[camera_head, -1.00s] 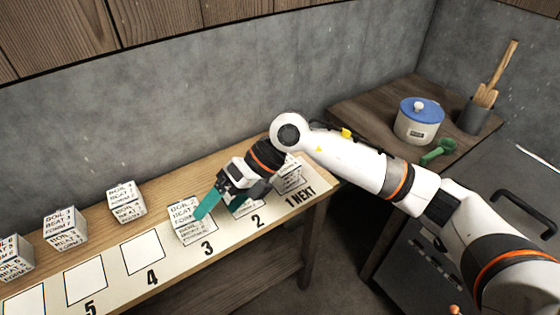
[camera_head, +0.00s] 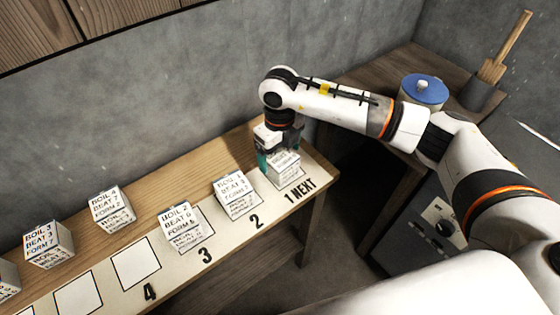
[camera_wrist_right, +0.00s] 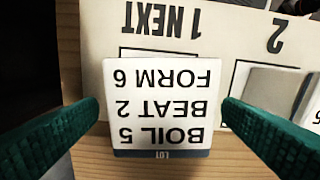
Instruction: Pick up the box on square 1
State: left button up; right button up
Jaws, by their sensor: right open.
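The box on square 1 (camera_head: 286,163) is a white printed cube at the right end of the long wooden shelf, by the "1 NEXT" mark. In the right wrist view this box (camera_wrist_right: 160,105) shows its upside-down label, "BOIL 5 BEAT 2 FORM 6". My right gripper (camera_head: 268,160) is over it, with teal fingers pointing down. In the right wrist view the open fingers of my right gripper (camera_wrist_right: 161,108) stand on either side of the box, with a gap visible at the right. Whether the left finger touches is unclear. My left gripper is not in view.
A box on square 2 (camera_head: 236,193) stands close beside the right gripper. Another box (camera_head: 180,226) is by square 3, and more stand further left. Square 4 (camera_head: 136,262) is empty. A blue-lidded pot (camera_head: 424,90) sits on the side table at the right.

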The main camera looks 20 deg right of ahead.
aim_at(280, 156)
jog(key=f, duration=0.2)
jog(key=f+p, duration=0.1)
jog(key=shift+s+f, duration=0.25)
jog(key=shift+f, duration=0.5)
jog(key=shift+c, duration=0.2)
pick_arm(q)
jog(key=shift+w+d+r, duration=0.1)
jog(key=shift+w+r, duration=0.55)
pick_arm(e)
jog(key=shift+w, duration=0.1)
jog(key=c, duration=1.1)
